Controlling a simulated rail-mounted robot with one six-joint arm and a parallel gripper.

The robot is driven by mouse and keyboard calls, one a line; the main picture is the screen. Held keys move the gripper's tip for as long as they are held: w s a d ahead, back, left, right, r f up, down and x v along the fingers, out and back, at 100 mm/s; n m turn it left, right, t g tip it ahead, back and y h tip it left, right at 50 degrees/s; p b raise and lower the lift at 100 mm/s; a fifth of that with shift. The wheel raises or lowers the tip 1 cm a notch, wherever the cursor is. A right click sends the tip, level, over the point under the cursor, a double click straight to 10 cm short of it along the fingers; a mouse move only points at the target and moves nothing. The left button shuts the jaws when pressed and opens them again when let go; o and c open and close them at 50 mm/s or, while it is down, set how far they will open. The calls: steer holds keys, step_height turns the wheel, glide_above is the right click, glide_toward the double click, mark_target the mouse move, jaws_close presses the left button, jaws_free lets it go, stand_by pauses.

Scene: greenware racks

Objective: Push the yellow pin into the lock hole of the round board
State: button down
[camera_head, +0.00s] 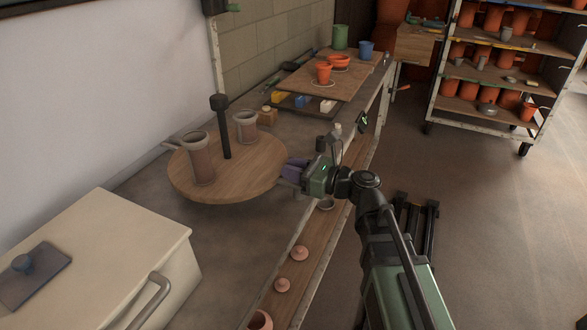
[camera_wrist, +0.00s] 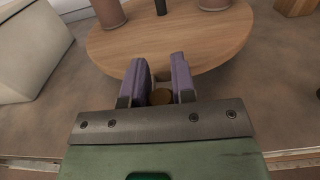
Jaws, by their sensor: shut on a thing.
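The round board (camera_head: 232,183) is a wooden disc on the grey worktop; two clay mugs (camera_head: 201,165) (camera_head: 246,128) and a black post (camera_head: 224,125) stand on it. My gripper (camera_head: 287,171) is at the board's right edge. In the wrist view the board (camera_wrist: 215,48) lies ahead of my gripper (camera_wrist: 158,62), whose purple fingertips reach its near rim. A round brownish-yellow end, seemingly the yellow pin (camera_wrist: 162,97), shows low between the fingers, which are shut on it. The rest of the pin is hidden. I cannot see the lock hole in either view.
A cream cabinet (camera_head: 95,245) stands at the front left. A board with orange pots (camera_head: 325,72) and a small wooden block (camera_head: 267,116) are farther back. A lower shelf (camera_head: 300,270) holds small pots.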

steer(key=c, duration=0.9)
jaws_free()
steer(key=shift+o, duration=0.2)
steer(key=v, duration=1)
steer(key=shift+s+d, duration=0.25)
steer(key=shift+d, duration=0.1)
